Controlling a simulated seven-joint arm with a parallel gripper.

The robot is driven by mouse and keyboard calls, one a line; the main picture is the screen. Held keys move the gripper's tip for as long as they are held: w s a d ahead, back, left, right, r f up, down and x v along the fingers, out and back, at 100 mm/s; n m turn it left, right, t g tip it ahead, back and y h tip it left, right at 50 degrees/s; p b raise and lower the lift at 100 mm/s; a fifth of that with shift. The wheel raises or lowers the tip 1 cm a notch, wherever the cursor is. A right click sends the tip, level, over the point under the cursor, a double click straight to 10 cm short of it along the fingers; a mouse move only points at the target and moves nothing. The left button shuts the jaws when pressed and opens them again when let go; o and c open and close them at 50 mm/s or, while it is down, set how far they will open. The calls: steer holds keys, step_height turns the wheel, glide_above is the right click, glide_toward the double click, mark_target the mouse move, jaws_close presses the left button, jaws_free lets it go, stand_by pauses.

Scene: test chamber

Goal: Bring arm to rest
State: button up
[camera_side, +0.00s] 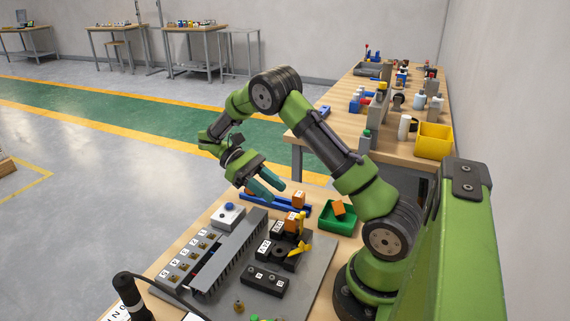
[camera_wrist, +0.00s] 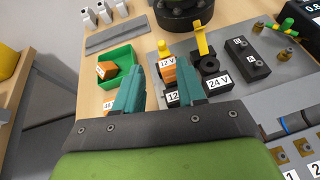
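My gripper (camera_side: 272,190) hangs above the far part of the workbench, near a blue rail (camera_side: 262,203), in the side view. Its two teal fingers are apart, with nothing visible between them.
A green tray (camera_side: 325,224) holds an orange block (camera_side: 338,208). Another orange block (camera_side: 298,199) stands by the rail. A cluttered side table (camera_side: 310,126) stands behind.

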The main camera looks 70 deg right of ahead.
steer(key=shift+s+d+f+t+h, duration=0.15)
steer(key=shift+s+f+t+h, duration=0.1)
steer(key=shift+s+t+h, duration=0.25)
steer(key=shift+s+d+f+t+h, duration=0.1)
steer(key=shift+s+f+t+h, duration=0.25)
steer(key=shift+t, duration=0.25)
steer(key=s+a+r+m+t+y, duration=0.1)
steer(key=s+a+r+t, duration=0.3)
steer(key=a+r+t, duration=1)
steer(key=a+t+y, duration=0.1)
steer(key=t, duration=0.3)
steer(key=shift+r+m, duration=0.4)
steer(key=shift+a, duration=0.1)
steer(key=shift+c, duration=0.5)
